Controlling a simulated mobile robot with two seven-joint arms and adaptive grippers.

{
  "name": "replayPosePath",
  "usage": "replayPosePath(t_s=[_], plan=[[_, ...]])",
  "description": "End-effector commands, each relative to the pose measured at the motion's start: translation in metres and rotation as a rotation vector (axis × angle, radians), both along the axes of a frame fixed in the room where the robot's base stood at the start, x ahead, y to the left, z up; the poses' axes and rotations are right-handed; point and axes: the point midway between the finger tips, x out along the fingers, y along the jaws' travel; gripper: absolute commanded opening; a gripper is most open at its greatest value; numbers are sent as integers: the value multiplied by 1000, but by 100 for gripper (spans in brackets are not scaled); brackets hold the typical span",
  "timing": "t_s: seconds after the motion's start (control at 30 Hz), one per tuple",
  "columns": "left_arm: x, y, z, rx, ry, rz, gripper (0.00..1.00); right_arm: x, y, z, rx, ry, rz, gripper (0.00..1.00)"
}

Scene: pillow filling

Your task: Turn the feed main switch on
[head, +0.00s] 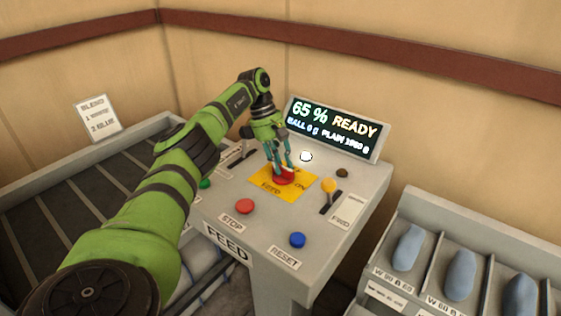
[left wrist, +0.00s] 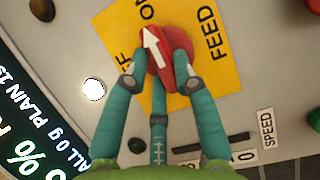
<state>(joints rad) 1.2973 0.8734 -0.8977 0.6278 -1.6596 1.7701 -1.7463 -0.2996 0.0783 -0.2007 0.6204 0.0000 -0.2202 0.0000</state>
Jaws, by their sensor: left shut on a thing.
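The feed main switch is a red rotary knob (head: 284,178) with a white arrow, on a yellow plate (head: 263,193) lettered OFF, ON and FEED. In the left wrist view the red knob (left wrist: 179,72) sits between my teal fingers, and its arrow points up and slightly left, roughly toward the ON lettering. My left gripper (head: 281,168) reaches down from above and is shut on the knob; its fingers (left wrist: 160,75) hide part of it and part of the OFF lettering. My right gripper is in neither view.
The grey console (head: 216,223) carries a red STOP button (head: 244,206), a blue RESET button (head: 297,240) and a yellow-knobbed lever (head: 329,186) near the switch. A display (head: 336,129) behind reads 65 % READY. Bins with blue-grey pieces (head: 460,275) stand at the right.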

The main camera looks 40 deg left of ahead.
Motion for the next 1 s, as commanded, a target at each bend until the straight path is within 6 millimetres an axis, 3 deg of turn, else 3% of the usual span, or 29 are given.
replayPosePath(t_s=[0.03, 0.07, 0.1, 0.53, 1.0], plan=[[0, 0, -1, 2, 1, -4, 0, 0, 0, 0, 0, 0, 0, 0], [0, 0, -1, 2, 1, -4, 35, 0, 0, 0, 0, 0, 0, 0], [0, 0, -1, 2, 1, -4, 51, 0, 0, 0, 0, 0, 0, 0], [0, 0, 7, 0, -3, -1, 52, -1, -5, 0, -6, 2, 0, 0], [1, 0, 88, 0, -4, -1, 52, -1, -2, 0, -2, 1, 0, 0]])
